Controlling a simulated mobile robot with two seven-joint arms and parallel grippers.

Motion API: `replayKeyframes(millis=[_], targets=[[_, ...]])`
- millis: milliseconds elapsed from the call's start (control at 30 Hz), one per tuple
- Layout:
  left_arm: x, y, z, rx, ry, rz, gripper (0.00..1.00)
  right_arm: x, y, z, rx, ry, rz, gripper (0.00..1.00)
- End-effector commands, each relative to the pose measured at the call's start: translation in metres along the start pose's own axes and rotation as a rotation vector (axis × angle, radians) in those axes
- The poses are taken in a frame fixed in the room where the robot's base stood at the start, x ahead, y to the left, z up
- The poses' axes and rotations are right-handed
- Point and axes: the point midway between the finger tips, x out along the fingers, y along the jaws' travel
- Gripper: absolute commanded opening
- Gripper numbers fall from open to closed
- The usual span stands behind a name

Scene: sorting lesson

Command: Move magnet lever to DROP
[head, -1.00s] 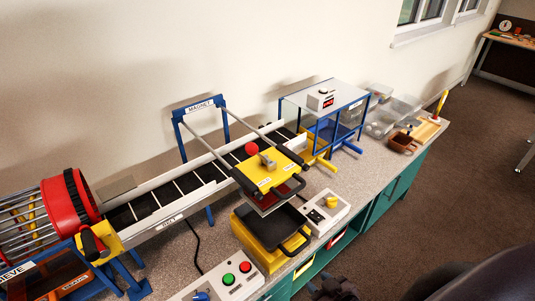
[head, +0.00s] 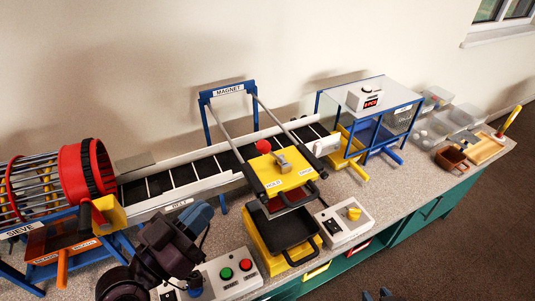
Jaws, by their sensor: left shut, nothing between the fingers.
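The magnet lever has a red ball knob (head: 264,146) and a grey block (head: 283,160) on a yellow plate (head: 290,179). The plate carries a HOLD label on its left and a DROP label on its right. The red knob leans to the left, the HOLD side. My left gripper (head: 190,228) is shut and empty, in front of the belt and well to the left of the lever, not touching it. Only dark tips of what looks like my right gripper (head: 376,295) show at the bottom edge; its jaws are unclear.
Below the plate is a black tray on a yellow base (head: 262,247). A control box with a yellow knob (head: 354,214) stands to its right, and a box with green and red buttons (head: 246,264) to its left. The sieve drum (head: 86,172) is at the left of the belt (head: 182,176).

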Motion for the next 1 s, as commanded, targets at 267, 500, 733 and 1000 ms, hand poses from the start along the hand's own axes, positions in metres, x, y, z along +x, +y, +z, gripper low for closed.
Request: replayKeyframes(millis=[267,500,733,1000], targets=[[0.000,-0.001,0.000,0.026,0.000,-0.002,0.00,0.000,-0.001,0.000,-0.001,0.000,-0.002,0.37],[0.003,-0.001,0.000,0.026,0.001,-0.003,0.00,-0.001,0.000,-0.001,-0.002,0.001,-0.002,0.37],[0.024,-0.001,-0.002,0.025,0.005,-0.004,0.00,-0.003,0.001,-0.008,-0.002,0.008,0.000,0.37],[0.063,-0.001,-0.002,0.024,0.003,-0.003,0.00,-0.008,0.002,-0.019,-0.003,0.017,0.001,0.37]])
